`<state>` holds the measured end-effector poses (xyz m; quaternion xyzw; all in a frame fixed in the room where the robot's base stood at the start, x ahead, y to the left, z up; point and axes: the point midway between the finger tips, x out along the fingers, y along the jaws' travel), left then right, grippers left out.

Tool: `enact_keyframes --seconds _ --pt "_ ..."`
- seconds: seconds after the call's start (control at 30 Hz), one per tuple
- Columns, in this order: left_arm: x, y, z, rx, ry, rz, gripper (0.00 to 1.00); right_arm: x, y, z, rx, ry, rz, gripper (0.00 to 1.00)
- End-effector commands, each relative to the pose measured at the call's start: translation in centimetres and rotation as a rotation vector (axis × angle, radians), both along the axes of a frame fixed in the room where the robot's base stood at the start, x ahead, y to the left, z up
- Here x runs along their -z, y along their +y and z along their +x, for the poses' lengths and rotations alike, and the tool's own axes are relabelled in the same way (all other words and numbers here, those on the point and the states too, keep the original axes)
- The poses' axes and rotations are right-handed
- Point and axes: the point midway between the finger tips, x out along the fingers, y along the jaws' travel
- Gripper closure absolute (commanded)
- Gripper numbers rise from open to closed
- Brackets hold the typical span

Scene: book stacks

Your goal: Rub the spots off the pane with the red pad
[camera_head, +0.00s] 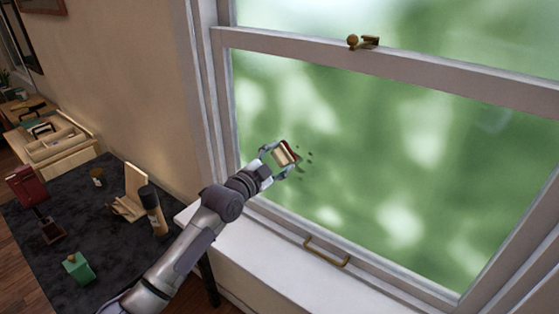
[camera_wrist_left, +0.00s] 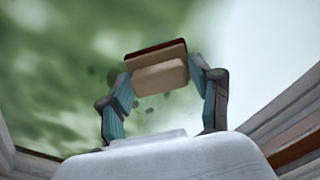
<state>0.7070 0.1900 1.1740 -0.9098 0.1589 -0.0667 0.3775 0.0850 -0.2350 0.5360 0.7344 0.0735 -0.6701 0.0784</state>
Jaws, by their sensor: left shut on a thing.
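The window pane (camera_head: 400,160) is in the middle and right of the head view, with blurred green beyond it. Several small dark spots (camera_head: 309,155) sit on its lower left part; dark spots also show in the left wrist view (camera_wrist_left: 112,78). My left gripper (camera_head: 279,157) is shut on the red pad (camera_head: 290,149), which has a tan block as its back. In the left wrist view the pad (camera_wrist_left: 155,49) is between the two fingers, red side toward the pane. The pad is at or close to the glass beside the spots; I cannot tell if it touches. My right gripper is not in view.
A white sill (camera_head: 270,268) runs below the window, and a brass handle (camera_head: 326,252) is on the lower frame. A brass latch (camera_head: 363,42) is on the middle rail. A dark table (camera_head: 100,251) at left holds a bottle (camera_head: 152,210), a green box (camera_head: 78,269) and a wooden stand (camera_head: 131,195).

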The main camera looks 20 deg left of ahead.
Motion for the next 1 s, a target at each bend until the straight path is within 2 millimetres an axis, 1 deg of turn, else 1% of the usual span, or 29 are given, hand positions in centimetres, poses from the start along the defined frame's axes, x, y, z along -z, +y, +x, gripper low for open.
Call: enact_keyframes --seconds 0.13,0.4,0.5,0.73,1.0 --pt "-0.2 -0.6 -0.2 0.002 0.002 -0.003 0.64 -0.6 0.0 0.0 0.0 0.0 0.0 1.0" --pt "-0.3 -3.0 -0.8 0.002 0.002 -0.004 0.64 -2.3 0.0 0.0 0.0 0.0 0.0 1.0" --pt "-0.2 -3.7 -1.0 0.003 0.002 -0.002 0.64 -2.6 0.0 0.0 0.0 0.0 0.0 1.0" --pt "-0.1 -4.4 -1.3 0.004 0.003 -0.003 0.64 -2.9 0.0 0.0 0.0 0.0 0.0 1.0" --pt "-0.2 -6.6 -2.2 0.004 0.003 -0.003 0.64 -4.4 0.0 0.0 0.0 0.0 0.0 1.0"
